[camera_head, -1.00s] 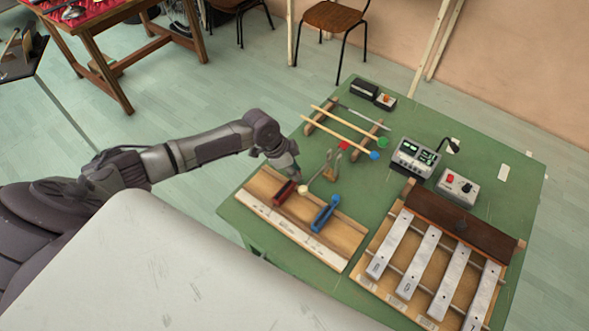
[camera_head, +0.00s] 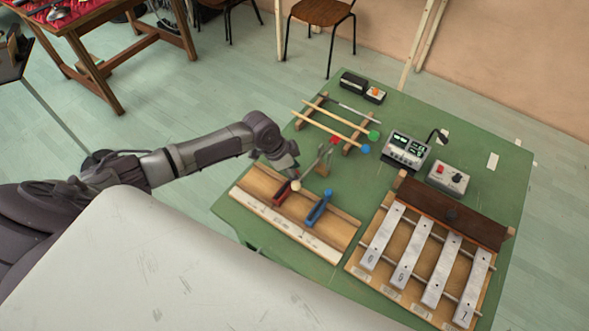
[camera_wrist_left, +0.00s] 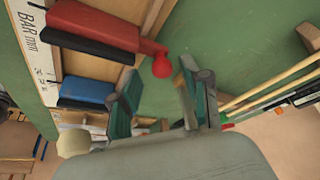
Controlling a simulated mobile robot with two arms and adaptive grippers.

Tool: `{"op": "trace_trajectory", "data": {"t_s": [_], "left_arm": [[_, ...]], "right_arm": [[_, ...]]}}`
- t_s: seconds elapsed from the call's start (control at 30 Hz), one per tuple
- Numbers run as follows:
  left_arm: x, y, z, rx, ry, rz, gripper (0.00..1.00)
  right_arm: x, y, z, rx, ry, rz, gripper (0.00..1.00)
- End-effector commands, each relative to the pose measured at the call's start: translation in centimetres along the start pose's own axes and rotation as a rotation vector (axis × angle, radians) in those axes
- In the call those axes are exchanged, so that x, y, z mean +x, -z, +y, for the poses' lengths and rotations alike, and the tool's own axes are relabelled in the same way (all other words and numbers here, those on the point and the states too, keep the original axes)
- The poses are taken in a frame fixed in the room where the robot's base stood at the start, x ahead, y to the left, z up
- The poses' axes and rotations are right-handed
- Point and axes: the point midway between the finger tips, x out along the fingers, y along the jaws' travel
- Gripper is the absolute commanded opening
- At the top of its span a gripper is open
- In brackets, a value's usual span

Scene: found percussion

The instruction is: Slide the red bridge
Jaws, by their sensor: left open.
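The red bridge (camera_head: 284,193) lies across the long wooden board (camera_head: 300,228), left of the blue bridge (camera_head: 319,209). In the wrist view the red bridge (camera_wrist_left: 95,27) is at the upper left, with a red stem and ball (camera_wrist_left: 162,67) at its near end. The blue bridge (camera_wrist_left: 86,90) is below it. My left gripper (camera_head: 292,172) hangs over the back edge of the board, by the red bridge's far end. Its open fingers (camera_wrist_left: 157,98) show apart and empty in the wrist view, beside the red ball. My right gripper is not in view.
A cream ball (camera_head: 296,186) and a small forked stand (camera_head: 322,165) are close to my gripper. Mallets (camera_head: 333,125) lie on a rack behind. Metal bars (camera_head: 410,255) stand right, with a meter (camera_head: 406,147) behind. Green table (camera_head: 365,185) shows between them.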

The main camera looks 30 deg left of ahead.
Motion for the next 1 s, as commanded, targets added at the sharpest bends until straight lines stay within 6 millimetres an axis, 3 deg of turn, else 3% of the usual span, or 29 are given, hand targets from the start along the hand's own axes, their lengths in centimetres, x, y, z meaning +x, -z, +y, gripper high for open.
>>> {"op": "trace_trajectory", "data": {"t_s": [0.17, 0.63, 0.8, 1.0], "left_arm": [[-1.2, -0.1, -0.1, 0.0, 0.003, 0.0, 0.47], [-10.3, 0.1, 0.0, 0.002, 0.002, 0.0, 0.47], [-11.7, 0.1, 0.1, 0.002, 0.0, 0.0, 0.47], [-12.0, 0.1, 0.1, 0.001, 0.0, 0.0, 0.47]], "right_arm": [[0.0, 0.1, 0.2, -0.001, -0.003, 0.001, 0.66], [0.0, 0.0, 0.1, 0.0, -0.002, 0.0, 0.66], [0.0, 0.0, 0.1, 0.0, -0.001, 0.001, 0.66], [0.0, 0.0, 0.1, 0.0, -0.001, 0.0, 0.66]]}}
